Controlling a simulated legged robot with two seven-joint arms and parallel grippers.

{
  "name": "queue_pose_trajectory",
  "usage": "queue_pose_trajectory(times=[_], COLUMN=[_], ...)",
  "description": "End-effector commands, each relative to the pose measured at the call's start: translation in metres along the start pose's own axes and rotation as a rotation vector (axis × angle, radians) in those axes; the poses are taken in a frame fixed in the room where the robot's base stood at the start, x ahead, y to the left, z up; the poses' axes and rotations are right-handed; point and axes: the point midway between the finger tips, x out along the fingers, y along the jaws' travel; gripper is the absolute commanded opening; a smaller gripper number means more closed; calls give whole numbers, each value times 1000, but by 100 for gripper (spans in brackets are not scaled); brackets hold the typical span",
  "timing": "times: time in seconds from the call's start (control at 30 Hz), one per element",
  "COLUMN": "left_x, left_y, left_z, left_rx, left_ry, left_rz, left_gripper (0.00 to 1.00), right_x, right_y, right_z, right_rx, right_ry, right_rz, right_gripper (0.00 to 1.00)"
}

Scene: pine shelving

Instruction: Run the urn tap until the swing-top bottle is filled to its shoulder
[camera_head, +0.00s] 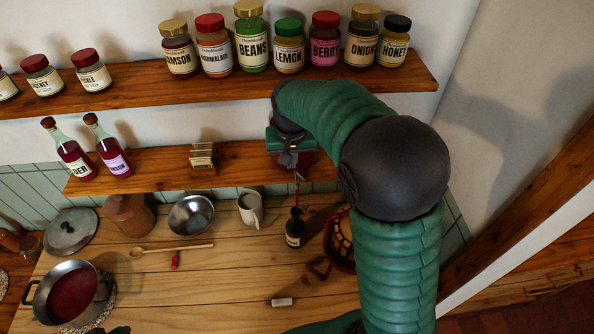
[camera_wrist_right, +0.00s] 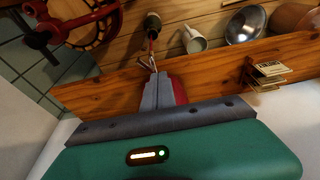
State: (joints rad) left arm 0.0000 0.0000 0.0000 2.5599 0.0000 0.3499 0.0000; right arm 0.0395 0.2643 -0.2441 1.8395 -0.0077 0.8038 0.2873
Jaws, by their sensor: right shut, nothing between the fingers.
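The dark swing-top bottle (camera_head: 294,232) stands on the wooden worktop below the lower shelf, with a pale label; it also shows in the wrist view (camera_wrist_right: 153,22). The red urn (camera_wrist_right: 180,91) is on the lower shelf, mostly hidden behind my right gripper. A thin reddish line, which looks like a stream, runs from the tap (camera_head: 297,177) down to the bottle's mouth. My right gripper (camera_head: 289,158) is shut and empty at the urn's front, by the tap; its fingertips show in the wrist view (camera_wrist_right: 158,78). The bottle's fill level is too dark to tell.
A red press with a slatted basket (camera_head: 341,240) stands right of the bottle, partly behind my arm. A white jug (camera_head: 250,209) and metal bowl (camera_head: 191,215) stand to its left. Labelled jars line the upper shelf (camera_head: 130,88). A pan (camera_head: 70,293) is at lower left. The front worktop is mostly clear.

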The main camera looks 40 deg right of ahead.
Motion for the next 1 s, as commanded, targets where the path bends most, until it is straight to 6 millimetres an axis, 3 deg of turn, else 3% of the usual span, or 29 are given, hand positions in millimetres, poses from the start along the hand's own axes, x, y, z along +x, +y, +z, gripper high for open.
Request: queue_pose_trajectory(times=[0.27, 0.8, 1.0], left_x=[1, 6, 6], left_y=[0, 0, 0], left_z=[0, 2, 2], left_rx=[0, 0, 0], left_ry=[0, 0, 0], left_rz=[0, 0, 0], left_gripper=[36, 36, 36], right_x=[1, 2, 2], right_y=[2, 65, 78], right_z=[0, -2, -3], right_rx=[0, 4, 0], right_ry=[0, -1, -1], right_rz=[0, 1, 0], right_gripper=[0, 0, 0])
